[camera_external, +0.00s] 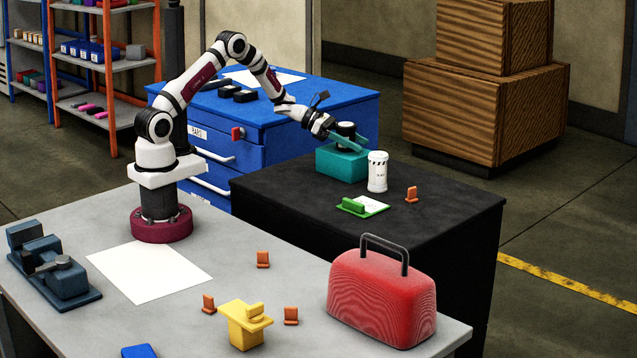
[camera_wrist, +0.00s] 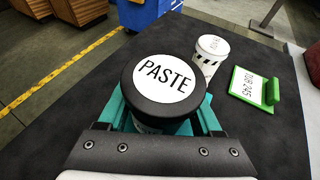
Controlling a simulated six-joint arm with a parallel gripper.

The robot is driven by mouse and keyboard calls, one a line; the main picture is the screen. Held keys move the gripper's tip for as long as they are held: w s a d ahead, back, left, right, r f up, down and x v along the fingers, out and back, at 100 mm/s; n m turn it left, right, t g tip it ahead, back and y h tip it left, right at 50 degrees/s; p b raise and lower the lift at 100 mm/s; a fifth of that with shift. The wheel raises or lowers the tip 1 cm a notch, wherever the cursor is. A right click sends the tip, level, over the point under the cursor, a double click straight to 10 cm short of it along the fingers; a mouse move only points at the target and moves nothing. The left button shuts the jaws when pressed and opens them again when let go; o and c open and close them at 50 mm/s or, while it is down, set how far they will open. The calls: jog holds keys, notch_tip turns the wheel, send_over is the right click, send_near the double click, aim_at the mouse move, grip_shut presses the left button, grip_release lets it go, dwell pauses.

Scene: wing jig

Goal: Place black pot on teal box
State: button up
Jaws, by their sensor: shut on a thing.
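The black pot (camera_wrist: 163,85) has a round black lid with a white label reading PASTE. It stands upright between the teal fingers of my gripper (camera_wrist: 163,110), which are shut on it. In the external view, the black pot (camera_external: 346,128) and my gripper (camera_external: 347,140) are directly over the teal box (camera_external: 341,163). The box sits on the black table. The pot's lower part is hidden by the fingers, so I cannot tell whether it touches the box top. In the wrist view the pot and fingers hide most of what lies beneath.
A white canister (camera_external: 377,171) stands close right of the box. A green holder with a white card (camera_external: 362,207) and an orange clip (camera_external: 411,194) lie in front. A red case (camera_external: 382,298) stands on the grey bench. The black table's right side is clear.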

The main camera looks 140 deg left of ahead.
jog(key=o, duration=1.5)
jog(key=shift+f, duration=0.1)
jog(key=v, duration=1.2)
jog(key=shift+d, duration=0.1)
